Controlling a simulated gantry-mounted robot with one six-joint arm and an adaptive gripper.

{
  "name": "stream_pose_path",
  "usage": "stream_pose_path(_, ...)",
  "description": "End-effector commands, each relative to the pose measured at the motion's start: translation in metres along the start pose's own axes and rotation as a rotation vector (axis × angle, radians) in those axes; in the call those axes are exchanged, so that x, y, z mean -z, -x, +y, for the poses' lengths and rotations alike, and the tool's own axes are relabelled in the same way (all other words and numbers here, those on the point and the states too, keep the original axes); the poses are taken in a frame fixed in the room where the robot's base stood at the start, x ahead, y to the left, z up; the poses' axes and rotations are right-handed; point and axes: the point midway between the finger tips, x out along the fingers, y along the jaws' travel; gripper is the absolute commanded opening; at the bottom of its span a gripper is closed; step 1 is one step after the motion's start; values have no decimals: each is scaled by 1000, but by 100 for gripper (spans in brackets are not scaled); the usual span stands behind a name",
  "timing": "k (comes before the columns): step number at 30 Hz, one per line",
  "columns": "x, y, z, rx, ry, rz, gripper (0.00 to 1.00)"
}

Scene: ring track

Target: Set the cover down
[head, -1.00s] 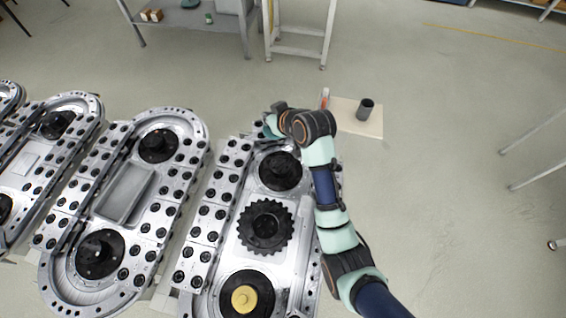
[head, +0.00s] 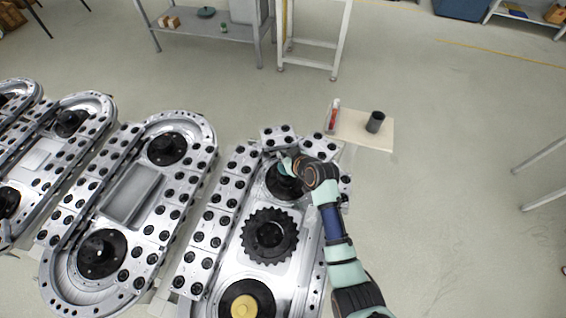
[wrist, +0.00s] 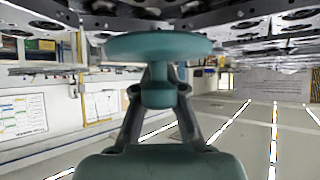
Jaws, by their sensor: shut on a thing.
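The cover (wrist: 158,45) is a teal round disc with a short knob, seen nearly edge-on in the wrist view. My gripper (wrist: 158,95) is shut on its knob, with one finger on each side. The disc lies beyond the fingertips, facing the metal track, which fills the top of this view. I cannot tell whether the disc touches it. In the head view, my gripper (head: 286,166) is over the far black hub (head: 283,188) of the nearest ring track (head: 262,205). My wrist hides part of that hub, and the cover is mostly hidden there.
A black toothed sprocket (head: 269,236) and a yellow-centred hub (head: 245,304) sit nearer on the same track. A light board (head: 352,133) with a dark cup (head: 375,122) and a red item (head: 335,115) stands beyond. Another ring track (head: 130,200) lies left.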

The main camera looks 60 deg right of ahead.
Motion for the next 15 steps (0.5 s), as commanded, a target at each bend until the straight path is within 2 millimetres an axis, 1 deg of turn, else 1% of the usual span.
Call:
stream_pose_path(2,-5,-3,0,0,-1,-1,0)
stream_pose_path(6,-26,-19,0,0,-1,-3,0)
stream_pose_path(8,-32,-24,0,0,-2,-2,0)
stream_pose_path(15,-34,-25,0,-1,0,0,0)
